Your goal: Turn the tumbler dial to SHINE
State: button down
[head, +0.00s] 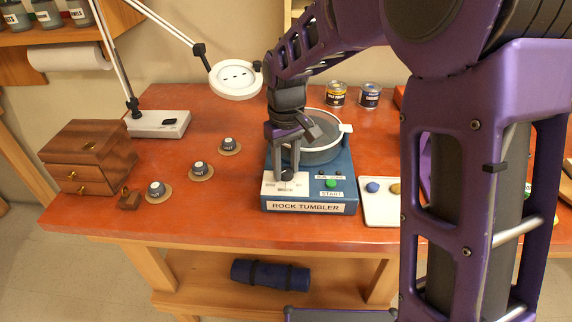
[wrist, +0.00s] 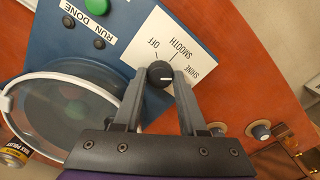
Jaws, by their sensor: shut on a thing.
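The rock tumbler (head: 310,190) is a blue box with a clear-lidded round drum, standing on the orange bench. Its black dial (wrist: 160,73) sits on a white label plate (wrist: 172,38) reading OFF, SMOOTH and SHINE. My gripper (wrist: 160,78) has its two fingers closed on either side of the dial. In the head view my gripper (head: 287,172) reaches down onto the plate and mostly hides the dial. In the wrist view the white pointer mark points right, roughly towards the SHINE side. One finger stands close to the SHINE lettering, so the exact alignment is hard to tell.
A green START button (head: 331,183) is right of the dial. A white tray (head: 380,214) with stones is beside the tumbler. A magnifier lamp (head: 236,79) hangs behind.

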aim_at(286, 170)
jog(key=shift+c, duration=2.3)
grip_release()
notch_tip(286, 170, up, 18)
jog(key=p, duration=0.2)
jog(key=shift+f, duration=0.25)
